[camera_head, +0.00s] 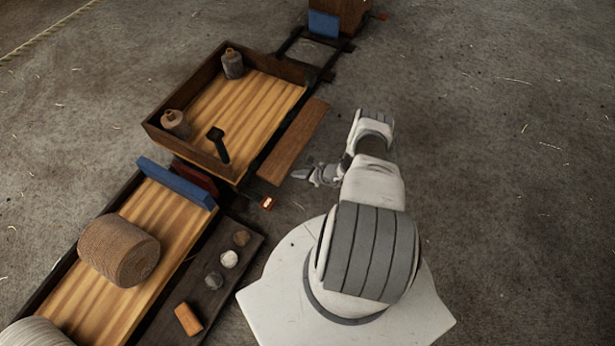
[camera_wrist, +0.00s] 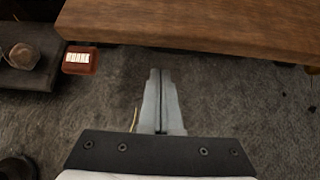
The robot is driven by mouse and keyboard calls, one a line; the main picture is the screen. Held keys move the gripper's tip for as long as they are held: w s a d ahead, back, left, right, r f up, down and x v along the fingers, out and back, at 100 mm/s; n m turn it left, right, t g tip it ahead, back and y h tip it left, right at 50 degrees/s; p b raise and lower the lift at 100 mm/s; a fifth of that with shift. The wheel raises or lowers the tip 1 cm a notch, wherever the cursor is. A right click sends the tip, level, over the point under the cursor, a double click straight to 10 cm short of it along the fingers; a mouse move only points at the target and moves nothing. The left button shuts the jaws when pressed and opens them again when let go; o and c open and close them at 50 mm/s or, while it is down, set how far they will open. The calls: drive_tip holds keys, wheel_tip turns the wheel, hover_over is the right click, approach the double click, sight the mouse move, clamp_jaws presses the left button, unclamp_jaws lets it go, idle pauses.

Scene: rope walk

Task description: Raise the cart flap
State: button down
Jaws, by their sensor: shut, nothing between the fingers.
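The cart (camera_head: 160,137) is a shallow wooden tray with dark walls in the head view. Its flap, a brown wooden board (camera_head: 293,140), is down along the cart's right side, outside the tray. The flap's edge also crosses the top of the wrist view (camera_wrist: 200,25). My gripper (camera_head: 297,174) is shut and empty, just off the flap's near right edge. In the wrist view its closed fingers (camera_wrist: 160,75) point toward the board, with a strip of floor showing between. Whether the flap is level or tilted is hard to tell.
A red tag (camera_head: 267,203) sits by the cart's near corner. Another cart (camera_head: 180,255) with a rope coil (camera_head: 120,250) and a dark side shelf (camera_head: 222,303) is nearer. Floor to the right is clear.

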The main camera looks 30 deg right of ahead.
drive_tip(key=shift+w+a+r, duration=0.1)
drive_tip(key=shift+w+r, duration=0.05)
drive_tip(key=shift+r, duration=0.7)
drive_tip(key=shift+w+a+r, duration=0.1)
drive_tip(key=shift+w+r, duration=0.05)
drive_tip(key=shift+r, duration=0.7)
drive_tip(key=shift+r, duration=0.1)
